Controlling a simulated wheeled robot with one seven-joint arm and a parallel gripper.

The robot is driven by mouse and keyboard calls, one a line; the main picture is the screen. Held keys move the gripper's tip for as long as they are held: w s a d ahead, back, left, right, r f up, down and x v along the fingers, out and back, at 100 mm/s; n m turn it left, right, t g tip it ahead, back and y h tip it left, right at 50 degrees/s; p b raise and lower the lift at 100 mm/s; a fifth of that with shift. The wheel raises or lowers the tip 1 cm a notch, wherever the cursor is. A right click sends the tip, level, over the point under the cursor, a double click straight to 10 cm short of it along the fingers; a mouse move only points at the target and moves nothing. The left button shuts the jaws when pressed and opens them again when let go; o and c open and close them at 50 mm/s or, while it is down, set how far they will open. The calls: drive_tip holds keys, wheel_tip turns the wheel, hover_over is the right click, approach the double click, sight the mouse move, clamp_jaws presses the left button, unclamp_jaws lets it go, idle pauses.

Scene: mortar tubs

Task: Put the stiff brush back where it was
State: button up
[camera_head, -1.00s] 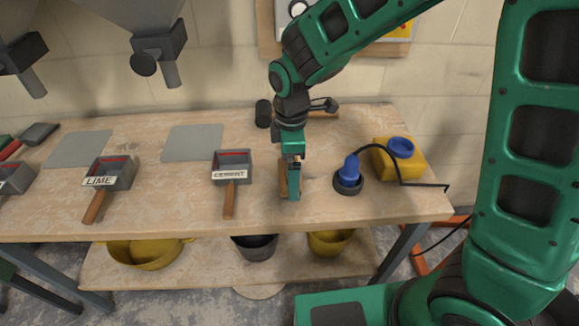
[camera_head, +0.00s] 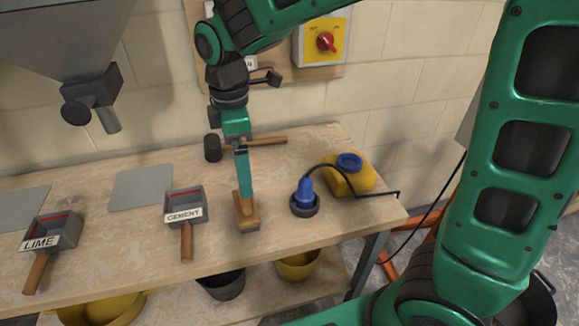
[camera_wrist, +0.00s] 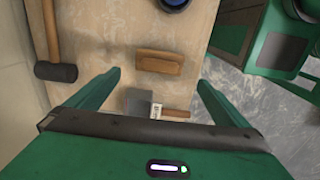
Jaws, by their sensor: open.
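The stiff brush (camera_head: 247,216), a wooden block, rests on the bench between the cement scoop (camera_head: 184,203) and a blue device (camera_head: 305,195). It also shows in the wrist view (camera_wrist: 160,62), lying crosswise ahead of the fingers. My gripper (camera_head: 244,191) points down just above the brush. In the wrist view, my gripper (camera_wrist: 159,78) has its two green fingers spread wide with nothing between their tips. The brush's bristles are hard to make out.
A mallet (camera_head: 213,148) lies behind the gripper. A yellow container (camera_head: 349,180) stands to the right, with a black cable running near it. The lime scoop (camera_head: 52,232) and a grey plate (camera_head: 140,188) are to the left. Buckets sit on the shelf below.

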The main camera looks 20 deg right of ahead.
drive_tip(key=s+d+r+m, duration=0.15)
drive_tip(key=d+m, duration=0.35)
drive_tip(key=d, duration=0.6)
drive_tip(key=s+d+m, duration=0.3)
drive_tip(key=d+m, duration=0.2)
drive_tip(key=d, duration=0.5)
drive_tip(key=s+d+f+m, duration=0.2)
drive_tip(key=s+d+m, duration=1.2)
drive_tip(key=s, duration=0.2)
drive_tip(key=shift+s+f, duration=0.2)
drive_tip(key=shift+f, duration=0.05)
